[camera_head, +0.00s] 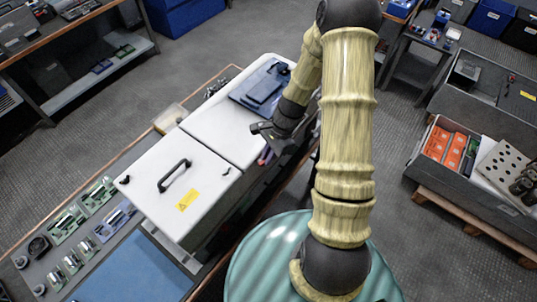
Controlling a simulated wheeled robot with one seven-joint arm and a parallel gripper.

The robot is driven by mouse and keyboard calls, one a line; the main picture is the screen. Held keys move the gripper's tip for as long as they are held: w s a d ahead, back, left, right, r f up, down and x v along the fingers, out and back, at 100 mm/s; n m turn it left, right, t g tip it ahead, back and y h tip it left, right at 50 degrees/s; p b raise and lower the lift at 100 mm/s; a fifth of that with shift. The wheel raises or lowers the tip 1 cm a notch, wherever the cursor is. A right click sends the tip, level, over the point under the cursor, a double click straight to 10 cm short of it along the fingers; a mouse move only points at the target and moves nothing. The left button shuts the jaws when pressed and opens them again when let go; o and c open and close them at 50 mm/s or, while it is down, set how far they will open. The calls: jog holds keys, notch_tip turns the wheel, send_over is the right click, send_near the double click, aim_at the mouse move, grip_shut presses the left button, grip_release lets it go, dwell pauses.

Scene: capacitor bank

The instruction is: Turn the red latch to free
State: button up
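A white cabinet (150,190) with two lid sections stands at the center left. The near lid has a black handle (174,176) and a yellow warning label (187,200). A small reddish piece (265,157) shows at the cabinet's right edge, just below my gripper; it may be the red latch, but it is too small and partly covered to tell its position. My gripper (262,130) is over the cabinet's right side, near the seam between the lids. Its fingers are dark and small, and I cannot tell whether they are open or touch anything.
A dark blue case (262,88) lies on the far lid. Trays of metal parts (67,222) and a blue mat (135,272) lie on the bench at left. A grey crate with orange boxes (455,150) stands on a pallet at right. Floor between is clear.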

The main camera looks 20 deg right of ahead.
grip_shut()
jog(key=shift+w+n+g+h, duration=0.15)
jog(key=shift+n+g, duration=0.15)
jog(key=shift+n, duration=0.55)
jog(key=shift+n+g+h, duration=0.15)
jog(key=shift+n+g, duration=0.15)
jog(key=shift+n, duration=0.55)
jog(key=shift+o, duration=1.7)
grip_release()
jog(key=shift+r, duration=0.1)
jog(key=b+v, duration=0.4)
jog(key=v, duration=1.3)
jog(key=shift+d, duration=0.2)
